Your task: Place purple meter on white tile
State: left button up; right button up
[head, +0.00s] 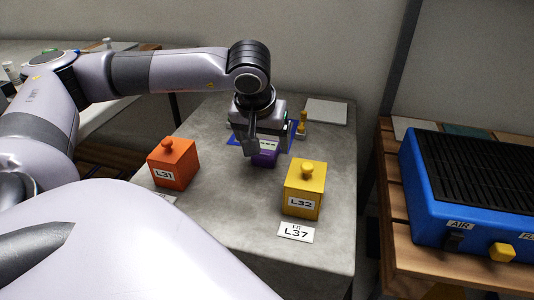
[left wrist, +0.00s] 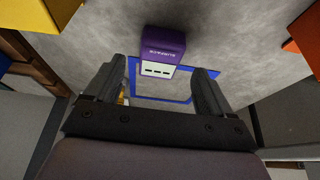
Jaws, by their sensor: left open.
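The purple meter (head: 265,157) is on the grey table, partly hidden by my left gripper in the head view. In the left wrist view the purple meter (left wrist: 164,42) shows its pale display face, just beyond the fingertips. My left gripper (head: 268,145) points down over the meter with its fingers apart. In the left wrist view the open left gripper (left wrist: 155,80) has nothing clearly between its fingers; I cannot tell whether one touches the meter. A flat whitish tile (head: 326,111) lies at the table's back right corner. My right gripper is not in view.
An orange box (head: 173,164) stands left of the gripper and a yellow box (head: 304,188) in front right. A blue-bordered marking (left wrist: 195,98) lies by the meter. A small yellow-handled object (head: 301,126) stands near the tile. A blue machine (head: 415,185) sits on the right bench.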

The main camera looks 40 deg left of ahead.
aim_at(266, 149)
pick_arm(q)
jog(key=x, duration=0.3)
jog(key=shift+f+b, duration=0.1)
jog(key=shift+b, duration=0.3)
jog(key=c, duration=1.3)
